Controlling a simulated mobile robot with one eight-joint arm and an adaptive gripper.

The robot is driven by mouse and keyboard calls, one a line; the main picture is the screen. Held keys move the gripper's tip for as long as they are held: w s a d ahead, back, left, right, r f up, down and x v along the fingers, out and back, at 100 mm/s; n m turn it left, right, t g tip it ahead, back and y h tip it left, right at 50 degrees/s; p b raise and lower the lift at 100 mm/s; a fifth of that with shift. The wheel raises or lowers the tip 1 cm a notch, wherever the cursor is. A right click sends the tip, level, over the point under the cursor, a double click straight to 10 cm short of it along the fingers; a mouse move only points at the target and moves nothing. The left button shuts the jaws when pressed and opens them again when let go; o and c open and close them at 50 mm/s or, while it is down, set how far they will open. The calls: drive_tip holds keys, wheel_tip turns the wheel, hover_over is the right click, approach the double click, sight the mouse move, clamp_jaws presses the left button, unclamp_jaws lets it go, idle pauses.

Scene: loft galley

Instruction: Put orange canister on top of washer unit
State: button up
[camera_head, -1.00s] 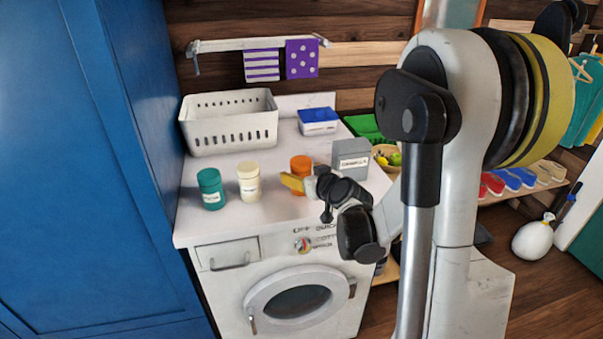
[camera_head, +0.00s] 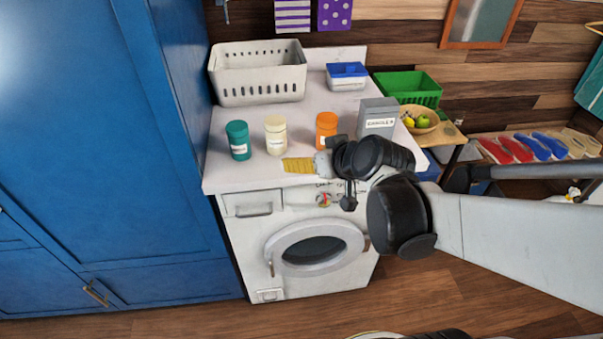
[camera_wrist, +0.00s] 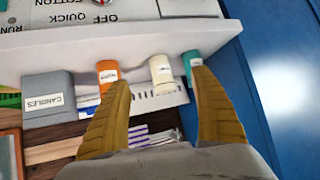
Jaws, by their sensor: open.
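The orange canister (camera_head: 327,128) stands upright on the white top of the washer unit (camera_head: 240,178), between the cream canister and the grey box.
A teal canister (camera_head: 238,140) stands left of the cream one. The grey candles box (camera_head: 378,118) stands right of the orange canister. A white basket (camera_head: 258,78) and a blue-and-white tub (camera_head: 346,78) stand behind. A blue cabinet (camera_head: 90,140) borders the left side.

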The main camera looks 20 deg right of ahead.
drive_tip(key=s+a+r+g+h, duration=0.1)
drive_tip(key=s+a+g, duration=0.2)
drive_tip(key=s, duration=0.9)
drive_tip(key=a, duration=0.3)
drive_tip(key=shift+s+r+g, duration=0.15)
drive_tip(key=shift+s+g, duration=0.1)
drive_tip(key=shift+g, duration=0.15)
